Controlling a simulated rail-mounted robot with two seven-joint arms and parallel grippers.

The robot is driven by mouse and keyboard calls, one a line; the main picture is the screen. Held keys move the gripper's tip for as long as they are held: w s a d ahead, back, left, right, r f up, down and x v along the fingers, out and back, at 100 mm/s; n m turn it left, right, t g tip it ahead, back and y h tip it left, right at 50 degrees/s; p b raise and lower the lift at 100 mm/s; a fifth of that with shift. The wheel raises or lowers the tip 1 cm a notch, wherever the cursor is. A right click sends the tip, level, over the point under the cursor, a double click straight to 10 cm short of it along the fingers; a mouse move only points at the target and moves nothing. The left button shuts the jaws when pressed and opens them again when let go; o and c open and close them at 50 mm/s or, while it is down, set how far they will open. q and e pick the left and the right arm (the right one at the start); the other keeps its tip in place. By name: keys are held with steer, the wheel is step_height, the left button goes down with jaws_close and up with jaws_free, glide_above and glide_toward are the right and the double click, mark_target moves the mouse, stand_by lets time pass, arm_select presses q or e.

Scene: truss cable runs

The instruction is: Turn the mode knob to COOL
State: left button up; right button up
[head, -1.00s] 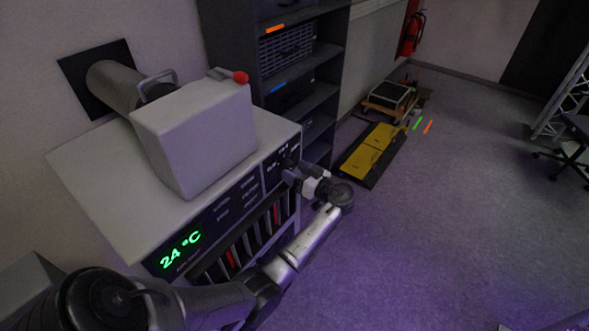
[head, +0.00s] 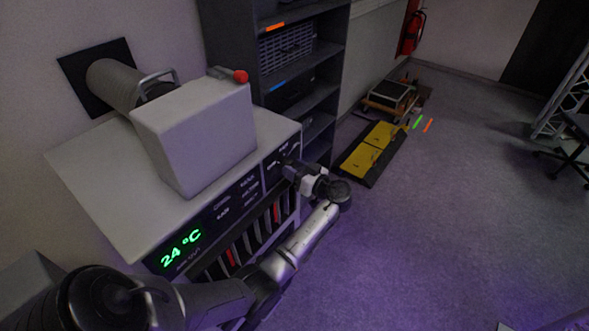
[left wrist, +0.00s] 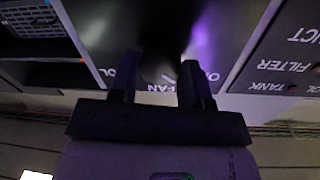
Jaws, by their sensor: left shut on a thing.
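The air-conditioning unit (head: 90,190) is a pale box with a dark front panel and a green 24 °C readout (head: 181,247). My left gripper (head: 287,167) is at the right end of this panel; it also shows in the left wrist view (left wrist: 159,72). There its two fingers stand on either side of a dark, blurred shape, the mode knob (left wrist: 163,42), and are shut on it. The lettering around it is partly covered; FAN and the end of another word, OL, show beside the fingers. The knob's pointer cannot be made out. My right gripper is not in view.
A grey box (head: 195,140) with a red knob (head: 240,76) sits on the unit. A dark shelf rack (head: 300,60) stands close behind the gripper. A yellow ramp (head: 372,150) lies on the floor. Open floor (head: 450,230) is on the right.

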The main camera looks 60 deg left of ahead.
arm_select(q)
steer(key=m+p, duration=0.1)
steer(key=m, duration=0.2)
steer(key=m+p, duration=0.2)
steer(key=m, duration=0.1)
steer(key=m+p, duration=0.1)
steer(key=m, duration=0.2)
steer(key=shift+r+h, duration=0.3)
steer(key=shift+h, duration=0.1)
steer(key=m+p, duration=0.3)
steer(key=shift+m+g, duration=0.3)
steer(key=shift+m, duration=0.1)
steer(key=m+p, duration=0.2)
steer(key=m, duration=0.1)
steer(key=m+p, duration=0.2)
steer(key=m, duration=0.1)
steer(key=shift+w+f+g+h, duration=0.1)
steer(key=shift+f+g+h, duration=0.05)
steer(key=shift+g+h, duration=0.15)
steer(key=shift+p, duration=0.3)
